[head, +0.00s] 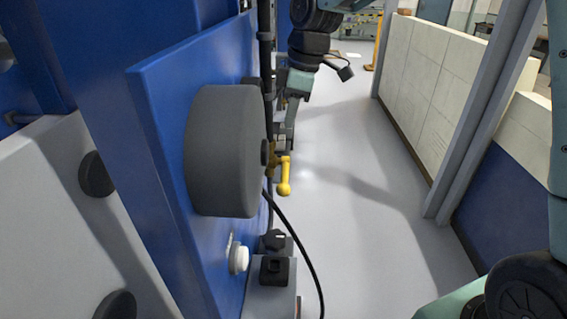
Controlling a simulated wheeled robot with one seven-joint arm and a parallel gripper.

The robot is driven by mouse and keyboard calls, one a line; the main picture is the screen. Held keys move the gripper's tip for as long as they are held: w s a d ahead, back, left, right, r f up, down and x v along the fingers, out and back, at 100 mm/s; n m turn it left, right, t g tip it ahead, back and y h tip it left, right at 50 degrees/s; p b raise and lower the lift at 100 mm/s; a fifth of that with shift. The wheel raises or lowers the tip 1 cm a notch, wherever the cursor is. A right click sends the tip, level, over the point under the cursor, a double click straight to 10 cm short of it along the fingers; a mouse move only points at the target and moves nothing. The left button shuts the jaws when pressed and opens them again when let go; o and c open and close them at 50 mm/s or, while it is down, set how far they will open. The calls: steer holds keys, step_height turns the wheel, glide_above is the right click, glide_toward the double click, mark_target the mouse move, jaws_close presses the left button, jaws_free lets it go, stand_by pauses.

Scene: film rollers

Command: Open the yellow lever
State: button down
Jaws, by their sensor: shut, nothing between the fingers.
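The yellow lever (284,177) shows in the head view beside the right edge of a large grey roller. Its handle hangs downward and ends in a round knob. Its mount on the blue machine is partly hidden behind the roller. My gripper (289,140) is just above and behind the lever in the picture, pointing down. Its fingers are shut and hold nothing. I cannot tell whether the fingers touch the lever's upper part.
The grey roller (222,150) sticks out from the blue machine panel (160,130) on the left. A black cable (300,240) hangs below the lever. A white knob (238,258) sits lower on the panel. Clear grey floor (370,230) lies right, up to a low wall (430,90) and posts.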

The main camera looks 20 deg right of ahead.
steer(key=p, duration=0.5)
glide_toward(282, 176)
steer(key=x, duration=0.5)
steer(key=shift+a+f, duration=0.2)
steer(key=shift+f, duration=0.55)
steer(key=shift+f+b, duration=0.15)
steer(key=shift+b, duration=0.25)
